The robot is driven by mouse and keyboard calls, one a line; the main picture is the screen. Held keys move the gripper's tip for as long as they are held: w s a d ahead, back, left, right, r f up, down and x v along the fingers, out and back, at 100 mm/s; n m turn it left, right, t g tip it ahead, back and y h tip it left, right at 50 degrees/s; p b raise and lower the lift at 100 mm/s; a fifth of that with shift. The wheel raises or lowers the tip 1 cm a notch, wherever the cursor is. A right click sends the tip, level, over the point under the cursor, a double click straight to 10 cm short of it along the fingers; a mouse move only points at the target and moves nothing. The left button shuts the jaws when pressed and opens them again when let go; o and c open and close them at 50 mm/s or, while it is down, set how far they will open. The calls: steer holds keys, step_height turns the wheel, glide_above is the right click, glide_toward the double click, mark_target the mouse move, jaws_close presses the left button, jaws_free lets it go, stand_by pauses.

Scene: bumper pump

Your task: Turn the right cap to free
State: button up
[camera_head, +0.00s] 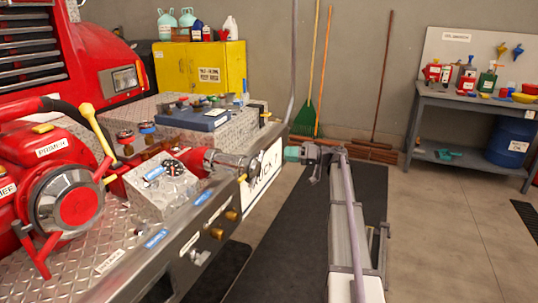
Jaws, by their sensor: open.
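A red pipe (188,160) on the bumper ends at the right in a silver fitting (228,162), which may be the right cap; I cannot tell its turn position. Several small brass fittings (232,214) sit on the bumper's front face below it. My gripper (292,154), small in view with a teal part at its tip, is at the end of my arm, over the dark mat. It is open, to the right of the silver fitting and apart from it. The gap between its fingers is hard to make out.
The red primer pump (60,185) and a yellow-handled lever (95,130) stand at left on the bumper. A blue toolbox (200,117) lies behind the pipe. A yellow cabinet (200,65), brooms (303,120) and a workbench (470,103) line the wall.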

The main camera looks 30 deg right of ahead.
mark_target(262, 153)
steer(key=x, duration=1)
steer(key=shift+w+a, duration=0.15)
steer(key=shift+a, duration=0.1)
steer(key=shift+c, duration=0.2)
jaws_close()
